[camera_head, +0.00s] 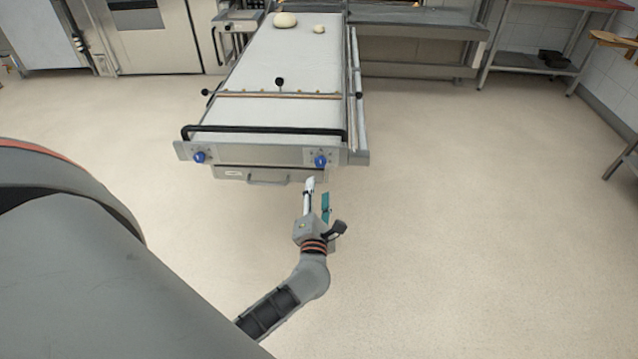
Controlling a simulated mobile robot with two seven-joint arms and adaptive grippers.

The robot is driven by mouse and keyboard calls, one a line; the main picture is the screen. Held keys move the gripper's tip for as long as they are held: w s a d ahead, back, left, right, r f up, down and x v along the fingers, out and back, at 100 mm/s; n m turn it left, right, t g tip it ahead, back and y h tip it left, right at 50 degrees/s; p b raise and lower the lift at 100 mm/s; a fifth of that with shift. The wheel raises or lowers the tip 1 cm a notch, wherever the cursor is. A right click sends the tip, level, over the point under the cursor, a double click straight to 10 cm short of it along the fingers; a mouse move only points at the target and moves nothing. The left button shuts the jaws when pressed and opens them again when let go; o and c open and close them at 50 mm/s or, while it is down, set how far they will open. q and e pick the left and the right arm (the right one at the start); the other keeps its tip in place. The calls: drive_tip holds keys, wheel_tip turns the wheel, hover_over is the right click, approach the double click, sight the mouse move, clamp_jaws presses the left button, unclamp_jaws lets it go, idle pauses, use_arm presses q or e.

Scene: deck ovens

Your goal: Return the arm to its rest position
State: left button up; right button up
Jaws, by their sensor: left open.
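My left gripper (317,192) is in the middle of the view, at the end of my left arm, which reaches up from the bottom. Its white finger and teal finger stand apart, with nothing seen between them. In the picture it is just below the right front corner of a long white-topped loader table (282,62). I cannot tell whether it touches the table front. My right gripper is not in view.
A large dough ball (285,20) and a small dough ball (319,29) lie at the table's far end. The table front has a black bar and blue knobs (320,161). Steel ovens line the back. A red-topped bench (540,60) stands back right. The floor right of my arm is clear.

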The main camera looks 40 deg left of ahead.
use_arm(q)
drive_tip(key=shift+s+d, duration=0.2)
drive_tip(key=shift+s, duration=0.1)
idle(0.4)
drive_tip(key=s+d+m+t+h+p, duration=0.1)
drive_tip(key=s+d+m+h, duration=0.3)
drive_tip(key=m, duration=0.3)
drive_tip(key=s+d+r+m+h+p, duration=0.1)
drive_tip(key=s+d+m+h, duration=0.15)
drive_tip(key=d+m, duration=0.35)
drive_tip(key=s+d+m+t+h+p, duration=0.1)
drive_tip(key=s+d+m+h, duration=0.1)
drive_tip(key=d+m+h, duration=0.45)
drive_tip(key=s+f+m+g+p, duration=0.1)
drive_tip(key=s+f+m+g, duration=0.2)
drive_tip(key=s+m, duration=0.5)
drive_tip(key=s+f+m+g+p, duration=0.1)
drive_tip(key=s+f+m+g, duration=0.2)
drive_tip(key=s+f+m, duration=0.3)
drive_tip(key=shift+s+a+f+m+g+y, duration=0.15)
drive_tip(key=shift+s+f+m+g+y, duration=0.2)
drive_tip(key=shift+s+m, duration=0.7)
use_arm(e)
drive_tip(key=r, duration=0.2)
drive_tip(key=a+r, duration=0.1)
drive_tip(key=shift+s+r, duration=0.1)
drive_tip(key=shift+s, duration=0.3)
